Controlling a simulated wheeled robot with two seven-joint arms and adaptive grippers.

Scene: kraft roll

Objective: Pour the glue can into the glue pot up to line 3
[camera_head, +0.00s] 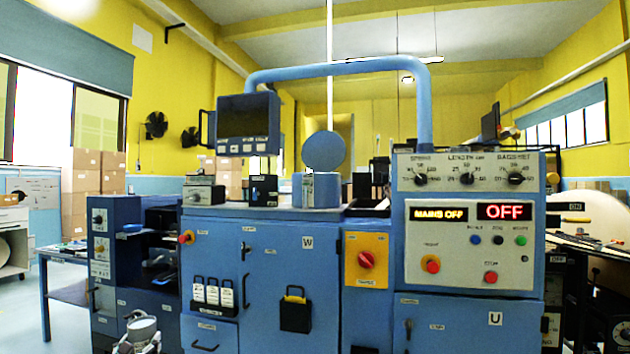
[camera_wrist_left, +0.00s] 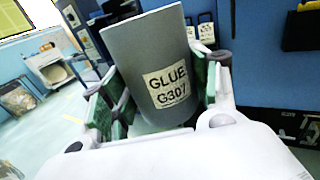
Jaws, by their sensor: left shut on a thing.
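The glue can (camera_wrist_left: 160,50) is a grey cylinder with a white label reading GLUE G307. My left gripper (camera_wrist_left: 154,88) is shut on it, with a green-padded finger on each side. In the head view the left gripper (camera_head: 140,340) and the can (camera_head: 142,324) are low at the left, in front of the blue machine and below its top. A grey-blue pot (camera_head: 316,190), which looks like the glue pot, stands on the machine's top with a round disc behind and above it. Its level lines and contents cannot be made out. My right gripper is not in view.
The machine cabinet (camera_head: 270,270) fills the middle, with a control panel (camera_head: 470,245) at the right reading MAINS OFF and OFF. A small grey box (camera_head: 203,194) and a dark box (camera_head: 263,189) stand left of the pot. A blue pipe (camera_head: 340,70) arches above.

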